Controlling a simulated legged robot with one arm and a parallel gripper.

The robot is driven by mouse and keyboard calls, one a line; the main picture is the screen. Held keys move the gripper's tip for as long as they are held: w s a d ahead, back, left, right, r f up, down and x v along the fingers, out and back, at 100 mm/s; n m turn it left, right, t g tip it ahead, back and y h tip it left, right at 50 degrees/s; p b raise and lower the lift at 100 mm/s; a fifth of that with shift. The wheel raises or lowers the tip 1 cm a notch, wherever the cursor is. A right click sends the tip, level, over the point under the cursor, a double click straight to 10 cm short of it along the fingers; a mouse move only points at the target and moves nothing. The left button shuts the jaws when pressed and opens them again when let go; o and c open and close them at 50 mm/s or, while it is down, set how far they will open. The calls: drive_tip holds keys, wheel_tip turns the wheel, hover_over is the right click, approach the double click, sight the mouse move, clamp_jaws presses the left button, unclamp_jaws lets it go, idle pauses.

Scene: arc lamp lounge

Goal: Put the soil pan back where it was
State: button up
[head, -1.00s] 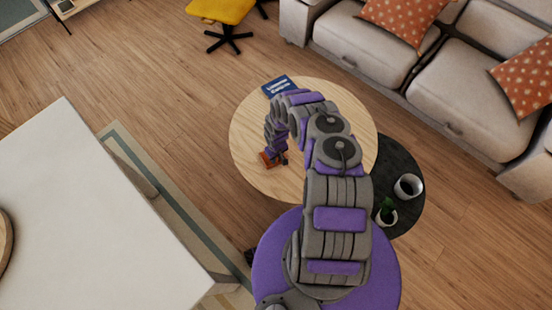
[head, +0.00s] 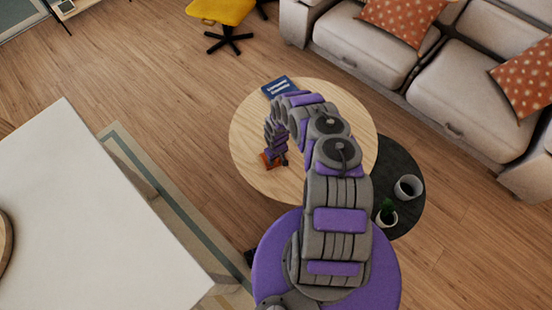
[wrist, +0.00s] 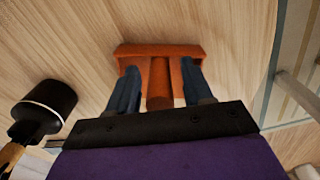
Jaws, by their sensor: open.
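The soil pan (wrist: 160,50) is an orange-brown piece with a wide, flat edge and a narrower middle part running back toward my gripper (wrist: 158,80). It lies on the round light-wood table. In the wrist view my two dark blue fingers are open, one on each side of the middle part, with small gaps beside it. In the head view the pan (head: 269,161) shows near the left part of the round table (head: 250,125), at the tip of my gripper (head: 281,158). My arm hides much of the tabletop.
A blue book (head: 281,88) lies at the table's far edge. A dark round side table (head: 405,165) to the right carries a grey cup (head: 408,187) and a small potted plant (head: 387,212). A sofa (head: 450,85) is behind.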

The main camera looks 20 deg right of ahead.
wheel_tip(320, 180, up, 11)
drive_tip(key=p, duration=0.3)
drive_tip(key=shift+d+r+p, duration=0.1)
drive_tip(key=shift+r+p, duration=0.25)
drive_tip(key=shift+r, duration=0.2)
drive_tip(key=s+d+r+m+g+h, duration=0.1)
drive_tip(key=d+r, duration=0.2)
drive_tip(key=r, duration=1.1)
drive_tip(key=s+d+r+m+h, duration=0.15)
drive_tip(key=d+r, duration=0.25)
drive_tip(key=r, duration=0.9)
drive_tip(key=s+a+r, duration=0.2)
drive_tip(key=s+r, duration=0.1)
drive_tip(key=r, duration=0.4)
drive_tip(key=s+a+r, duration=0.3)
drive_tip(key=s+r, duration=0.1)
drive_tip(key=r, duration=0.4)
drive_tip(key=s+a+r, duration=0.4)
drive_tip(key=s, duration=0.4)
drive_tip(key=s+a+r+y, duration=0.1)
drive_tip(key=s+a+r, duration=0.3)
drive_tip(key=s, duration=0.5)
drive_tip(key=s+a+r+y, duration=0.1)
drive_tip(key=s+a+r, duration=0.4)
drive_tip(key=s, duration=0.4)
drive_tip(key=shift+a+g, duration=0.3)
drive_tip(key=shift+g, duration=0.1)
